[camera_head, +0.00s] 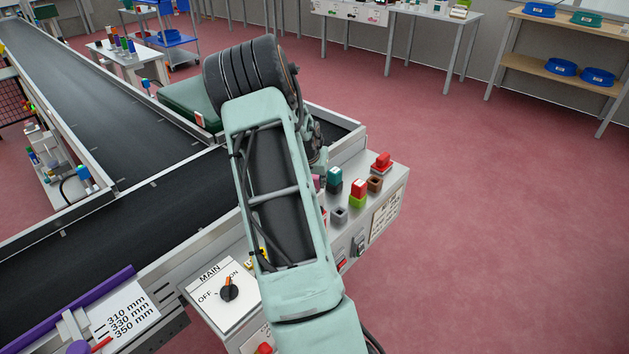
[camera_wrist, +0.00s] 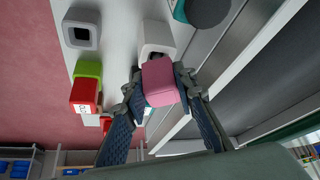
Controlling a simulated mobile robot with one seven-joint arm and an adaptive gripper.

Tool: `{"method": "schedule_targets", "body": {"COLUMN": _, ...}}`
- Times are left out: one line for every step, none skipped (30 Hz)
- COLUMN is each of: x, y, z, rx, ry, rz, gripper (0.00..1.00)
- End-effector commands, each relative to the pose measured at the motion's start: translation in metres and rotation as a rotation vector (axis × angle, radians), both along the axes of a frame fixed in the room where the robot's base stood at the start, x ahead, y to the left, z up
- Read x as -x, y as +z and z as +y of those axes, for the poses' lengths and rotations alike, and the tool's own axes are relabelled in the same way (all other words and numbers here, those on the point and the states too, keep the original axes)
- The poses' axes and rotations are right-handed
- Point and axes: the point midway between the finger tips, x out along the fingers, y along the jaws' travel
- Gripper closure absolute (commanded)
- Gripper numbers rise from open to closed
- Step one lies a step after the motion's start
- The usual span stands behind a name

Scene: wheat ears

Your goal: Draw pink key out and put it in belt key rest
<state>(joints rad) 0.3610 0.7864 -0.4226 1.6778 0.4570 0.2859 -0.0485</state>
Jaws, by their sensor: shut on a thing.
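The pink key (camera_wrist: 159,84) is a rounded block between the two fingers of my gripper (camera_wrist: 158,78) in the wrist view. My gripper is shut on it. A white square holder (camera_wrist: 158,36) shows just behind the key; whether the key's lower end is clear of it I cannot tell. In the head view only a small pink patch (camera_head: 317,182) shows beside my arm, which hides most of the gripper. Two empty-looking holders may be rests: a grey one (camera_head: 338,215), also in the wrist view (camera_wrist: 82,28), and a brown one (camera_head: 374,184). I cannot tell which is the belt key rest.
A red key (camera_head: 358,187) stands in a green holder (camera_head: 357,201). A teal block (camera_head: 334,176) and another red block (camera_head: 382,160) stand nearby on the panel. A MAIN switch (camera_head: 228,290) is left of my arm. The dark conveyor (camera_head: 150,195) runs behind the panel.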

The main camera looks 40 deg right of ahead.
Motion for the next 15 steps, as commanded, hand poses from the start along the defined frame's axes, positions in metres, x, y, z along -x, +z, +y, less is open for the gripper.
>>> {"method": "schedule_targets", "body": {"x": 0.0, "y": -0.003, "z": 0.0, "rx": 0.0, "ry": 0.0, "rz": 0.0, "gripper": 1.0}}
{"method": "schedule_targets", "body": {"x": 0.0, "y": -0.004, "z": 0.0, "rx": 0.0, "ry": 0.0, "rz": 0.0, "gripper": 1.0}}
{"method": "schedule_targets", "body": {"x": 0.0, "y": -0.005, "z": 0.0, "rx": 0.0, "ry": 0.0, "rz": 0.0, "gripper": 1.0}}
{"method": "schedule_targets", "body": {"x": 0.0, "y": -0.006, "z": 0.0, "rx": 0.0, "ry": 0.0, "rz": 0.0, "gripper": 1.0}}
{"method": "schedule_targets", "body": {"x": 0.0, "y": -0.007, "z": 0.0, "rx": 0.0, "ry": 0.0, "rz": 0.0, "gripper": 1.0}}
{"method": "schedule_targets", "body": {"x": 0.0, "y": -0.008, "z": 0.0, "rx": 0.0, "ry": 0.0, "rz": 0.0, "gripper": 1.0}}
{"method": "schedule_targets", "body": {"x": 0.0, "y": -0.009, "z": 0.0, "rx": 0.0, "ry": 0.0, "rz": 0.0, "gripper": 1.0}}
{"method": "schedule_targets", "body": {"x": 0.0, "y": -0.01, "z": 0.0, "rx": 0.0, "ry": 0.0, "rz": 0.0, "gripper": 1.0}}
{"method": "schedule_targets", "body": {"x": 0.0, "y": -0.011, "z": 0.0, "rx": 0.0, "ry": 0.0, "rz": 0.0, "gripper": 1.0}}
{"method": "schedule_targets", "body": {"x": 0.0, "y": -0.012, "z": 0.0, "rx": 0.0, "ry": 0.0, "rz": 0.0, "gripper": 1.0}}
{"method": "schedule_targets", "body": {"x": 0.0, "y": -0.013, "z": 0.0, "rx": 0.0, "ry": 0.0, "rz": 0.0, "gripper": 1.0}}
{"method": "schedule_targets", "body": {"x": 0.0, "y": -0.014, "z": 0.0, "rx": 0.0, "ry": 0.0, "rz": 0.0, "gripper": 1.0}}
{"method": "schedule_targets", "body": {"x": 0.0, "y": -0.015, "z": 0.0, "rx": 0.0, "ry": 0.0, "rz": 0.0, "gripper": 1.0}}
{"method": "schedule_targets", "body": {"x": 0.0, "y": -0.016, "z": 0.0, "rx": 0.0, "ry": 0.0, "rz": 0.0, "gripper": 1.0}}
{"method": "schedule_targets", "body": {"x": 0.0, "y": -0.017, "z": 0.0, "rx": 0.0, "ry": 0.0, "rz": 0.0, "gripper": 1.0}}
